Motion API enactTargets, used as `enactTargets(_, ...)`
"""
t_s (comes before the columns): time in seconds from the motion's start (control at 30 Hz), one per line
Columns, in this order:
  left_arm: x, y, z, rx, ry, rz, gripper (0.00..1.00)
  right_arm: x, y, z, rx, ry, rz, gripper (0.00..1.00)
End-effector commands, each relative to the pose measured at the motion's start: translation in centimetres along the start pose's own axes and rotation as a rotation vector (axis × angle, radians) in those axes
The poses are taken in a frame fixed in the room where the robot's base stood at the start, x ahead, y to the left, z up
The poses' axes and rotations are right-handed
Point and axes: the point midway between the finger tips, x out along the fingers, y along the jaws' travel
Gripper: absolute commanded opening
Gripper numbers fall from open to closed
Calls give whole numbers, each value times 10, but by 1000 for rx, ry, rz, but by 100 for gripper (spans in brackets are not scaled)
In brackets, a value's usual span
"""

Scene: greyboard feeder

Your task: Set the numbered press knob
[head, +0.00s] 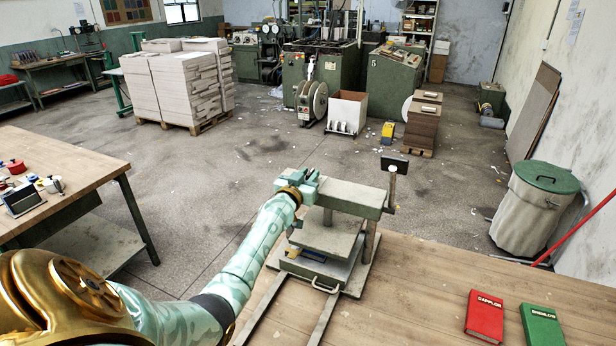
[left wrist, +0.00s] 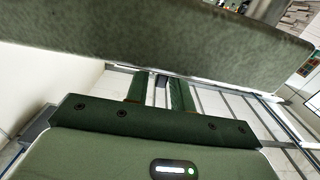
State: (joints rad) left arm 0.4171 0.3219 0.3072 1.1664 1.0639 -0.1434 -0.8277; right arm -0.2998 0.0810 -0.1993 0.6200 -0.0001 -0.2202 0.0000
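The press (head: 322,242) stands on the wooden bench, with a thick grey-green beam (head: 350,198) across its top. A small dark panel (head: 394,164) stands on a post at the beam's right end. My left gripper (head: 309,179) is at the beam's left end, at about beam height. In the left wrist view the beam (left wrist: 170,40) fills the top, and my two green fingers (left wrist: 158,90) reach behind its lower edge, with a gap between them. Their tips are hidden, so I cannot tell whether they hold anything. I cannot make out the numbered knob. My right gripper is out of view.
A red book (head: 485,316) and a green book (head: 541,325) lie on the bench (head: 420,290) at the right. Two rails run toward me from the press. Another table (head: 60,175) stands at the left. A lidded bin (head: 536,208) stands beyond the bench.

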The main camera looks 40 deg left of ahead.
Motion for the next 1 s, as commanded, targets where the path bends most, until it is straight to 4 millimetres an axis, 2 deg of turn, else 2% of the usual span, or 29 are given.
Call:
enactTargets(0.3, -1, 0, -1, 0, 1, -1, 33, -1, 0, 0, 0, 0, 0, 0)
enactTargets(0.43, -12, 0, -2, -1, 0, 0, 33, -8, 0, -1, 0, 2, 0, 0)
enactTargets(0.57, -39, 0, -3, 1, -1, 0, 33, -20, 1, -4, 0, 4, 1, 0)
enactTargets(0.73, -87, 0, -2, 0, -1, 0, 33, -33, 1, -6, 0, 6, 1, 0)
enactTargets(0.9, -129, 0, 0, 2, -1, -1, 33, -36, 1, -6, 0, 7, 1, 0)
enactTargets(1.0, -146, 0, 1, 0, -1, 0, 33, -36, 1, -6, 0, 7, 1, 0)
